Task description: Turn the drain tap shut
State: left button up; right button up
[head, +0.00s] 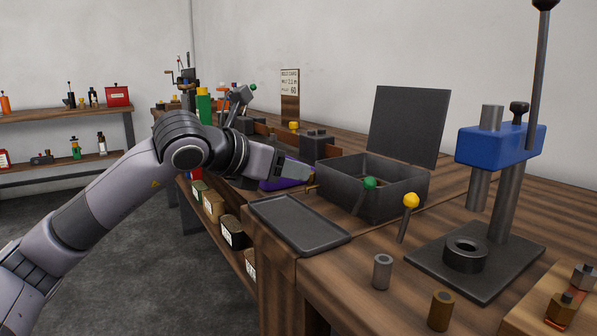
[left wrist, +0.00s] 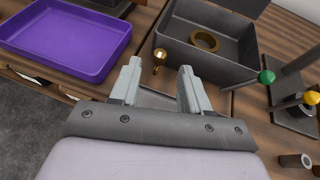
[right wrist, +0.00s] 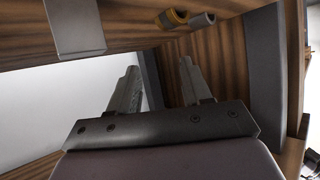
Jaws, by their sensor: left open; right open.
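A small brass tap (left wrist: 160,56) sticks out from the near left corner of an open dark metal box (left wrist: 225,65) in the left wrist view. I take it to be the drain tap; whether its handle is turned open or shut is too small to tell. The box (head: 395,200) stands on the bench in the head view with its lid raised. My left gripper (left wrist: 160,76) is open, its fingertips just short of the tap and to either side of it, apparently not touching. My right gripper (right wrist: 158,68) is open and empty near the wooden bench, out of the head view.
A dark shallow tray (head: 300,226) lies before the box. A purple tray (left wrist: 68,40) is to the left. Levers with green (head: 370,183) and yellow (head: 411,200) knobs stand close right. A blue-headed press (head: 500,146) stands further right. A brass ring (left wrist: 205,41) lies inside the box.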

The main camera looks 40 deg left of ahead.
pick_arm(q)
jog(key=v, duration=0.2)
jog(key=shift+s, duration=0.3)
pick_arm(e)
jog(key=shift+a, duration=0.1)
pick_arm(q)
jog(key=shift+r, duration=0.1)
pick_arm(e)
jog(key=shift+w+r, duration=0.1)
